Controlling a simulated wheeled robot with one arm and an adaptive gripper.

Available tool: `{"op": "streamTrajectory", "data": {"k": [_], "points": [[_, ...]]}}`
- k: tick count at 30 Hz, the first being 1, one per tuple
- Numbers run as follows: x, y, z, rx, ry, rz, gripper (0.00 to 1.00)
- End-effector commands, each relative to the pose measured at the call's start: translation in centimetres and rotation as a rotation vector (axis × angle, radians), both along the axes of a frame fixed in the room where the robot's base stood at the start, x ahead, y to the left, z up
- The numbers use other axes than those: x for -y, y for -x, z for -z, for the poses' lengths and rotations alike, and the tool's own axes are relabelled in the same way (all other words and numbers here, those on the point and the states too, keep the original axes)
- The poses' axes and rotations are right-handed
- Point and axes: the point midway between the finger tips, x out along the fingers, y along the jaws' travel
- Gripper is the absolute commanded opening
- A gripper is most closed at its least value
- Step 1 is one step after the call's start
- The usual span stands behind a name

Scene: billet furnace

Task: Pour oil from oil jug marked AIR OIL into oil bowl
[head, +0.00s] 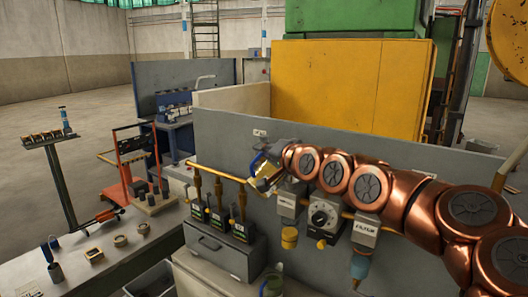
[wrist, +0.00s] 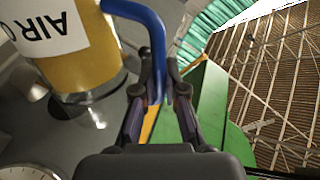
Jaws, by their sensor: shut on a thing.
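The oil jug is a yellow container with a white label, and its upside-down lettering "AIR O" shows in the wrist view (wrist: 95,55). Its blue handle (wrist: 153,40) runs between my gripper's fingers (wrist: 160,88), which are shut on it. In the head view my gripper (head: 265,166) and the jug (head: 268,178) are small, in front of the grey panel, left of my copper arm. I cannot tell the jug's exact tilt. A yellow bowl (head: 289,239) hangs below and right of the jug, under a grey unit; it may be the oil bowl. I see no oil flowing.
A knobbed regulator (head: 323,215) and a FILTER unit (head: 363,230) with a blue-grey bowl hang right of the yellow bowl. A greenish vessel (head: 272,285) is below.

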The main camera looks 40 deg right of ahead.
Motion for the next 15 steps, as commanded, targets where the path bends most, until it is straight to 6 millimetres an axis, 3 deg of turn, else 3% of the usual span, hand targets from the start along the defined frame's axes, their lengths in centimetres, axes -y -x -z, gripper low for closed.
{"op": "streamTrajectory", "data": {"k": [15], "points": [[0.44, 0.03, -0.57, 0.004, -0.044, 0.001, 0.0]]}}
